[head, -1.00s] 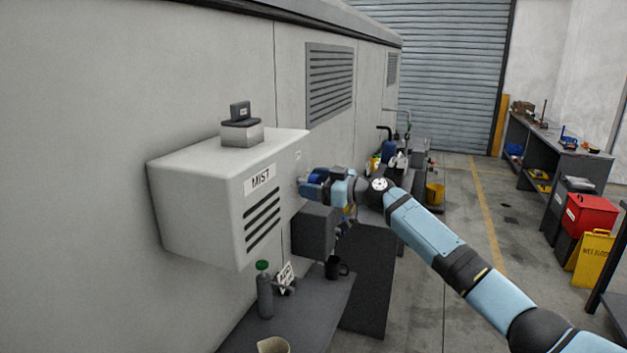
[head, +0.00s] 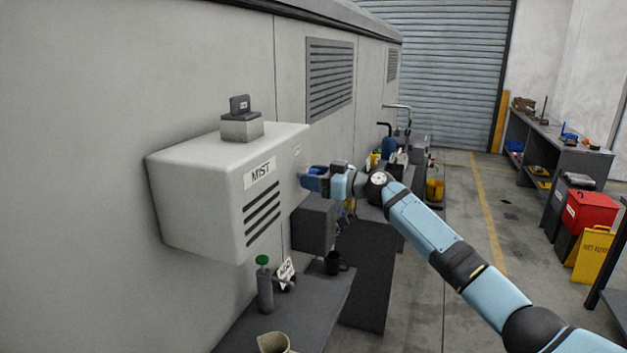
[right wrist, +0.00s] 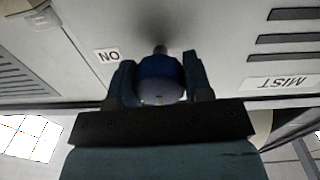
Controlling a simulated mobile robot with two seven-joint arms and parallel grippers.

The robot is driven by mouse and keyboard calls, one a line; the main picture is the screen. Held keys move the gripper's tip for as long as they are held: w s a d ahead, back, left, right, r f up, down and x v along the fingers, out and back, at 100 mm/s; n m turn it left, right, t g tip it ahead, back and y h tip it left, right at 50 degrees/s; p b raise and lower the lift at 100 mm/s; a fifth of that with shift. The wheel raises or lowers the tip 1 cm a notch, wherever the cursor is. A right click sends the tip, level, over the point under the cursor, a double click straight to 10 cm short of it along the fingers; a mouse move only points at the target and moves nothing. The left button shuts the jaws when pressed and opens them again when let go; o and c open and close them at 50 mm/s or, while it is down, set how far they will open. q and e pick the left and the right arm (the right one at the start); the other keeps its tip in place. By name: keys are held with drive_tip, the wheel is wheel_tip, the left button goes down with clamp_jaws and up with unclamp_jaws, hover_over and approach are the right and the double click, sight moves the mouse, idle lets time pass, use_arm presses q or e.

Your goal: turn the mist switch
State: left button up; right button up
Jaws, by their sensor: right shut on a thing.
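The grey box labelled MIST (head: 190,190) is fixed to the wall at the left. My right gripper (head: 311,179) is at its right-hand end face. The right wrist view shows the round blue mist switch knob (right wrist: 160,76) between the two fingers of this gripper (right wrist: 160,85), which is shut on it. A short grey stem joins the knob to the face. A label (right wrist: 109,56) reads upside down as ON beside the knob. The fingers hide the knob's sides. My left gripper is not in view.
A grey block with a dark, raised plate (head: 240,107) stands on top of the box. Below, a shelf (head: 290,315) holds a green-capped bottle (head: 265,288), a small sign (head: 286,269) and a black mug (head: 335,264). Open floor (head: 455,215) lies to the right.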

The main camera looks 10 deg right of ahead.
drive_tip(key=m+b, duration=0.1)
drive_tip(key=m, duration=0.2)
drive_tip(key=shift+f, duration=0.15)
drive_tip(key=shift+m, duration=1.1)
drive_tip(key=m, duration=0.2)
drive_tip(key=shift+m, duration=0.4)
drive_tip(key=m, duration=0.2)
drive_tip(key=shift+m+p, duration=0.3)
drive_tip(key=shift+p, duration=0.05)
drive_tip(key=m+p, duration=0.1)
drive_tip(key=m, duration=0.2)
drive_tip(key=shift+g+p, duration=0.3)
drive_tip(key=shift+m+p, duration=0.55)
drive_tip(key=shift+m, duration=1.05)
